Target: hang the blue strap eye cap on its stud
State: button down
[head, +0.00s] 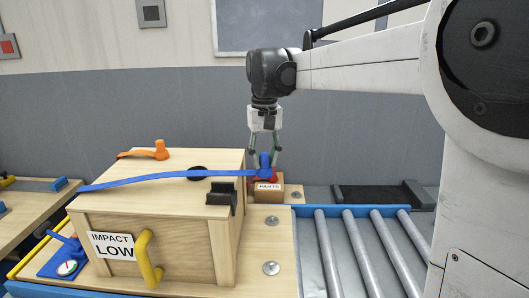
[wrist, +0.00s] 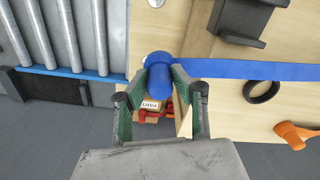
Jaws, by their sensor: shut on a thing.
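The blue strap eye cap (head: 265,160) is a rounded blue knob at the right end of a flat blue strap (head: 150,180). My gripper (head: 264,163) points down and is shut on the cap, beyond the crate's right edge and above a small parts box. In the wrist view the cap (wrist: 159,75) sits between my green fingertips (wrist: 160,78), and the strap (wrist: 260,70) runs off to the right. The strap stretches across the top of the wooden crate (head: 175,203). Round metal pieces (head: 272,221) sit on the pallet; I cannot tell which is the stud.
A black notched block (head: 221,194) stands at the crate's right edge. A black ring (wrist: 263,91) and an orange cap (head: 160,150) are on the crate top. The cardboard parts box (head: 268,194) is below my gripper. A roller conveyor (head: 365,250) lies to the right.

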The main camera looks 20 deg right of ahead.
jog(key=s+f, duration=0.2)
jog(key=f, duration=0.6)
jog(key=s+f+m+p, duration=0.1)
jog(key=s+f, duration=0.2)
jog(key=f, duration=0.6)
jog(key=s+f+m, duration=0.1)
jog(key=s+f, duration=0.2)
jog(key=f, duration=0.5)
jog(key=shift+s+a+f+p, duration=0.1)
jog(key=shift+a+f+p, duration=0.15)
jog(key=shift+f+p, duration=0.1)
jog(key=shift+s+f, duration=0.1)
jog(key=shift+f, duration=0.35)
jog(key=shift+b, duration=0.4)
jog(key=shift+r+p, duration=2)
jog(key=shift+r, duration=1.5)
jog(key=b, duration=0.4)
send_over(271, 263)
jog(key=shift+f, duration=2.35)
jog(key=shift+f+b, duration=1.8)
jog(key=shift+b, duration=0.15)
